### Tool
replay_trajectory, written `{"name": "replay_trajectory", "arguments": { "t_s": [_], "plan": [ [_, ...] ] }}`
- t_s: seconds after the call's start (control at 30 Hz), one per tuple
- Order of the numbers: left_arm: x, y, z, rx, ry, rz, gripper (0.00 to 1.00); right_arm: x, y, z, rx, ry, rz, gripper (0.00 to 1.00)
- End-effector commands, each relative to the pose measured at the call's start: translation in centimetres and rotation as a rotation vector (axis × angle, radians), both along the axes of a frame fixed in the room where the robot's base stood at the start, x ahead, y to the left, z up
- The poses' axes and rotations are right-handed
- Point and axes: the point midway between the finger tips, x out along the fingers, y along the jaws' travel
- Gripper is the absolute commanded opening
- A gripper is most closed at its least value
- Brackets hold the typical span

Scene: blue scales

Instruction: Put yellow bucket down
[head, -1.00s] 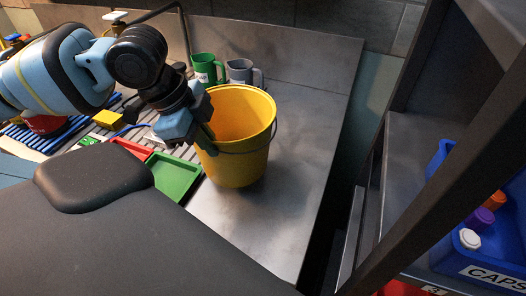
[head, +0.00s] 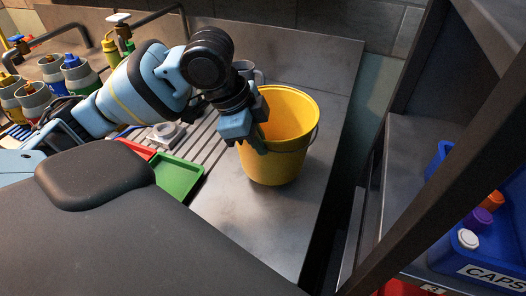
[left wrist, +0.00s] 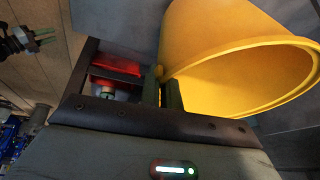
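The yellow bucket (head: 282,160) is upright over the right part of the metal counter (head: 315,215). I cannot tell whether its base touches the counter. My left gripper (head: 257,138) is shut on the bucket's left side, near the rim. In the left wrist view the bucket (left wrist: 215,50) fills the upper right, its wall between the close-set fingers (left wrist: 163,92). My right gripper (left wrist: 44,37) shows small at the top left of that view, its fingers apart and empty.
A green tray (head: 178,180) and a red tray (head: 137,148) lie left of the bucket. A grey mug (head: 243,70) stands behind my left wrist. Several capped bottles (head: 76,70) stand at the left. A shelf with a blue caps bin (head: 450,262) is at the right, past the counter's edge.

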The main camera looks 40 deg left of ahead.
Motion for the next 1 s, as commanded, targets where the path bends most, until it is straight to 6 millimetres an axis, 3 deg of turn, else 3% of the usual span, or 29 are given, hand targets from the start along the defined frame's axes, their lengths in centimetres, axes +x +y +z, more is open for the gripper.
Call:
{"name": "replay_trajectory", "arguments": {
  "t_s": [0.17,0.4,0.77,0.8,0.93,1.0],
  "plan": [
    [0.7,-0.8,0.0,-0.003,-0.003,-0.003,0.00,-0.1,0.0,0.1,0.000,0.001,0.000,0.36],
    [0.5,-0.6,-3.6,0.000,0.001,0.000,0.00,-0.9,0.0,-0.9,0.000,0.022,-0.001,0.36],
    [0.6,-0.6,-3.7,0.001,-0.003,0.000,0.00,-0.4,0.1,-0.5,0.003,0.010,-0.003,0.36],
    [0.6,-0.6,-3.7,0.001,-0.002,0.000,0.09,-0.4,0.1,-0.5,0.003,0.009,-0.003,0.36],
    [0.6,-0.6,-3.8,0.001,-0.001,-0.001,0.26,-0.3,0.1,-0.5,0.003,0.008,-0.003,0.36],
    [0.6,-0.6,-3.8,0.001,-0.001,-0.001,0.26,-0.3,0.1,-0.5,0.003,0.008,-0.003,0.36]
  ]
}}
